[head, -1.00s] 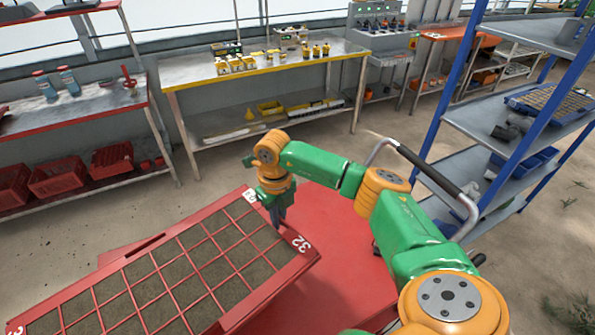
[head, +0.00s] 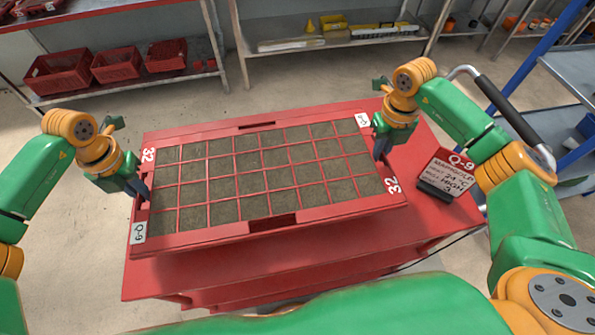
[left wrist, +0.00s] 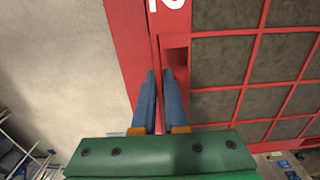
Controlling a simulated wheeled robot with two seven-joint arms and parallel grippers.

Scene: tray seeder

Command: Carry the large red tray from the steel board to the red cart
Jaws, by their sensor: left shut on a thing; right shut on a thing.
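The large red tray (head: 256,228), a grid of soil-filled cells marked 32 and Q-9, is over the top of the red cart (head: 430,222). It looks level and set slightly askew to the cart; whether it touches the cart top is hard to tell. My left gripper (head: 141,192) is shut on the tray's left end wall; the left wrist view shows its blue fingers (left wrist: 160,78) on either side of the red rim. My right gripper (head: 380,155) is shut on the tray's right end wall. The steel board is not recognisable in view.
A Q-9 label card (head: 448,175) stands on the cart's right part, beside the tray. The cart's push handle (head: 510,110) rises at the right, near my right arm. Shelves with red crates (head: 117,64) stand behind, and a blue rack (head: 572,75) at the right.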

